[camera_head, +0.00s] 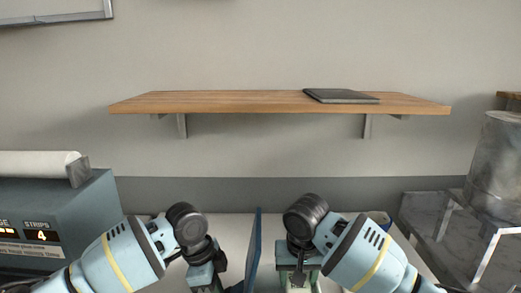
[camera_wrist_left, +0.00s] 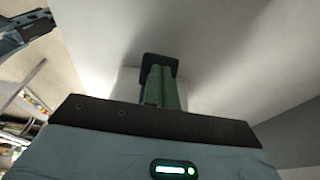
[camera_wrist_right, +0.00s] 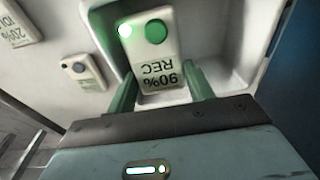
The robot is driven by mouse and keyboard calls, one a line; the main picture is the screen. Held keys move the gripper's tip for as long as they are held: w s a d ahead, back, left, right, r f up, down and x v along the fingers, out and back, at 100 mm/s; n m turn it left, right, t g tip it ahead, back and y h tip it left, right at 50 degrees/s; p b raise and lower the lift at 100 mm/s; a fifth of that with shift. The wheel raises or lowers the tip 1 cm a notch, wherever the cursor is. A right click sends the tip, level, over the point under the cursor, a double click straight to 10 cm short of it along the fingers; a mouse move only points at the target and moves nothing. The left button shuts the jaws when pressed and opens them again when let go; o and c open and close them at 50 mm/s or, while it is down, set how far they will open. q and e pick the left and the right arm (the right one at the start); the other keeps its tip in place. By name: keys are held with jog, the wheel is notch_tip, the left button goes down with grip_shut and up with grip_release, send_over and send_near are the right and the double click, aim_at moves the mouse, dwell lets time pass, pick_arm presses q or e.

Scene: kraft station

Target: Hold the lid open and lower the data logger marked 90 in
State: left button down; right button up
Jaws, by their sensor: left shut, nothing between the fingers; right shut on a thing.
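The data logger marked 90 (camera_wrist_right: 155,50) is a pale block with green round spots and the print "90% REC", upside down in the right wrist view. My right gripper (camera_wrist_right: 160,90) is shut on it, over a pale, walled recess (camera_wrist_right: 215,50) of the case. The blue lid (camera_head: 255,248) stands upright between my two arms in the head view. My left gripper (camera_wrist_left: 163,85) is shut and empty; its green fingers are together against or near a pale surface. In the head view it is left of the lid; whether it touches the lid I cannot tell.
Two other loggers, one marked 20% (camera_wrist_right: 18,22) and another (camera_wrist_right: 84,72), lie on the pale surface beside the case. A blue-grey machine (camera_head: 60,220) stands at left, a metal cylinder (camera_head: 497,165) at right. A wooden shelf (camera_head: 220,102) holds a dark flat object (camera_head: 340,96).

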pick_arm(q)
jog(key=shift+s+f, duration=0.15)
jog(key=shift+f, duration=0.25)
pick_arm(e)
jog(key=shift+f, duration=0.55)
jog(key=o, duration=1.1)
jog(key=shift+a, duration=0.1)
jog(key=shift+c, duration=0.2)
pick_arm(q)
jog(key=shift+a, duration=0.1)
jog(key=shift+r, duration=0.1)
pick_arm(e)
jog(key=shift+d, duration=0.25)
pick_arm(q)
jog(key=shift+r, duration=0.1)
pick_arm(e)
jog(key=r, duration=0.4)
jog(key=shift+w, duration=0.2)
pick_arm(q)
jog(key=shift+d, duration=0.25)
pick_arm(e)
jog(key=shift+d+r, duration=0.1)
jog(key=shift+r, duration=0.65)
jog(key=shift+s+a+r, duration=0.1)
jog(key=shift+a+r, duration=0.15)
jog(key=shift+r, duration=3.1)
